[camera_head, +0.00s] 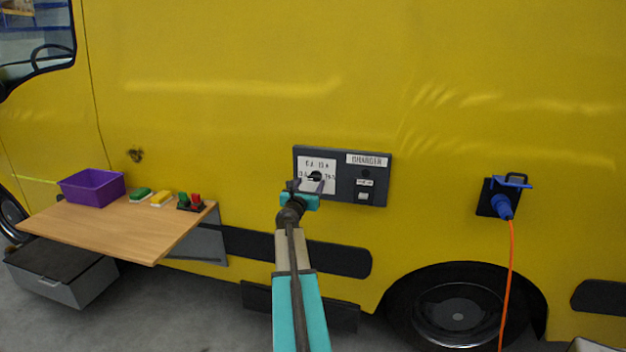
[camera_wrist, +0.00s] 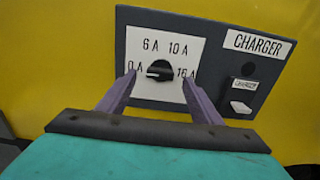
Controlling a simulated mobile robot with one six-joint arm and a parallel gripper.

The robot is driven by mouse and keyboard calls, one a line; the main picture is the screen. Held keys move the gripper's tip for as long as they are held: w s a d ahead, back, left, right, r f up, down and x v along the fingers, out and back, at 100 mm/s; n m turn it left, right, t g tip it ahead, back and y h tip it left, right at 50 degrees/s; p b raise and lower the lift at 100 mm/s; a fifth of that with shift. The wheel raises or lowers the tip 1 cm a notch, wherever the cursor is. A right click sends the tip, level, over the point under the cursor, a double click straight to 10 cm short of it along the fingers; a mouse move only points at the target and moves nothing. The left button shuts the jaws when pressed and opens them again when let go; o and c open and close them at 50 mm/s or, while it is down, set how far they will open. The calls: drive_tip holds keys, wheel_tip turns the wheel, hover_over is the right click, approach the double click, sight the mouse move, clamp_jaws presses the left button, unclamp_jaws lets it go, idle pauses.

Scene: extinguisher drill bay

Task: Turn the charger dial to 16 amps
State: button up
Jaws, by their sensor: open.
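The dark charger panel (camera_head: 376,187) is on the side of the yellow van. The charger dial (camera_wrist: 160,70) is a black knob on a white plate marked 0 A, 6 A, 10 A and 16 A. A pale mark on the knob faces left, towards 0 A. My gripper (camera_wrist: 158,82) is open, one finger on each side of the dial, with gaps to the knob in this view. Its fingers partly cover the plate near the 0 A and 16 A labels. In the head view my gripper (camera_head: 308,186) is in front of the dial and partly hides it.
Right of the dial are a CHARGER label (camera_wrist: 259,42) and a pale switch (camera_wrist: 241,107). A wooden shelf (camera_head: 120,232) on the left holds a purple bin (camera_head: 92,190) and small coloured items. A blue plug (camera_head: 502,206) with an orange cable is on the right.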

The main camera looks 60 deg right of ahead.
sight(313, 178)
drive_tip(key=shift+p+x, duration=0.4)
drive_tip(key=shift+x, duration=1.95)
drive_tip(key=shift+c, duration=0.2)
drive_tip(key=c, duration=1)
